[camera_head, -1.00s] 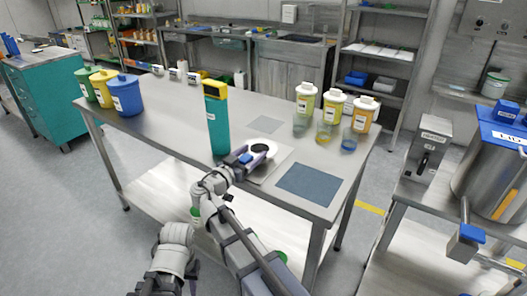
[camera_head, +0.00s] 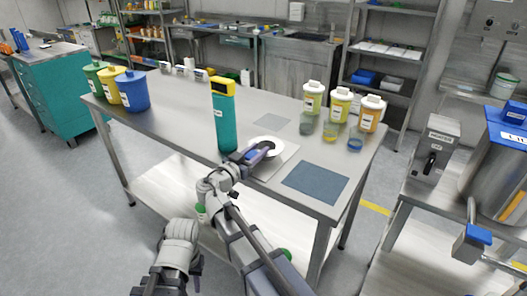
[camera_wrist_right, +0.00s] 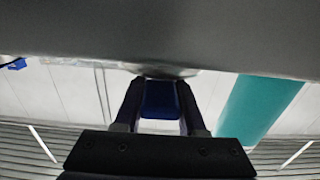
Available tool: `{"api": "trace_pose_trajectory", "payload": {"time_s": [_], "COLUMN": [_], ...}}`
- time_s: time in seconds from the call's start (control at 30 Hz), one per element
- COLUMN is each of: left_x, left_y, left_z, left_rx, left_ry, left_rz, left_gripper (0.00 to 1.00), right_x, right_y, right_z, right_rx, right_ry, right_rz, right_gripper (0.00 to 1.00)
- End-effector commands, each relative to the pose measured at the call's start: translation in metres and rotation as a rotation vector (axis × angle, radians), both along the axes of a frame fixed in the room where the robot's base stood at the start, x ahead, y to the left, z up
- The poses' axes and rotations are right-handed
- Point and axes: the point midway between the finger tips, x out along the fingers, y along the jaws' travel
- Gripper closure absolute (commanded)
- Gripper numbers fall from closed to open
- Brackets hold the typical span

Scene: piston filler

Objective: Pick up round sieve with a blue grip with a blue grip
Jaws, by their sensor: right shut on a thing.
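The round sieve (camera_head: 262,140) shows as a pale round shape at the near side of the steel table, just right of a tall teal container. My right gripper (camera_head: 256,154) reaches in low over the table edge and covers part of the sieve. In the right wrist view, the blue grip (camera_wrist_right: 160,100) sits between the two fingers of my right gripper, which are shut on it. The sieve's rim shows thinly beyond the grip, close to the grey table surface. Whether it touches the table is unclear. My left arm shows at the bottom left, but its gripper cannot be made out.
The tall teal container (camera_head: 227,125) stands close left of the sieve. A blue-grey mat (camera_head: 315,182) lies to the right. Several lidded jars (camera_head: 340,104) and beakers stand at the back right. Coloured canisters (camera_head: 132,91) stand at the far left. The table's middle is mostly clear.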

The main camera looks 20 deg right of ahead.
Motion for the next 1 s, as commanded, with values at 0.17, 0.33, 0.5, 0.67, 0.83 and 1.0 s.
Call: {"api": "trace_pose_trajectory", "payload": {"time_s": [0.17, 0.33, 0.5, 0.67, 0.83, 1.0], "left_x": [0.0, 0.0, 0.0, 0.0, 0.0, 0.0], "left_y": [0.0, 0.0, 0.0, 0.0, 0.0, 0.0], "left_z": [0.0, 0.004, 0.017, 0.039, 0.066, 0.091], "left_rx": [0.0, 0.0, 0.0, 0.0, 0.0, 0.0], "left_ry": [0.0, 0.0, 0.0, 0.0, 0.0, 0.0], "left_rz": [0.0, 0.0, 0.0, 0.0, 0.0, 0.0], "left_gripper": [0.65, 0.65, 0.65, 0.65, 0.65, 0.65], "right_x": [0.0, 0.0, 0.0, 0.0, 0.0, 0.0], "right_y": [0.0, 0.0, 0.0, 0.0, 0.0, 0.0], "right_z": [0.0, 0.004, 0.017, 0.039, 0.066, 0.091], "right_rx": [0.0, 0.0, 0.0, 0.0, 0.0, 0.0], "right_ry": [0.0, 0.0, 0.0, 0.0, 0.0, 0.0], "right_rz": [0.0, 0.0, 0.0, 0.0, 0.0, 0.0], "right_gripper": [1.0, 1.0, 1.0, 1.0, 1.0, 1.0]}}
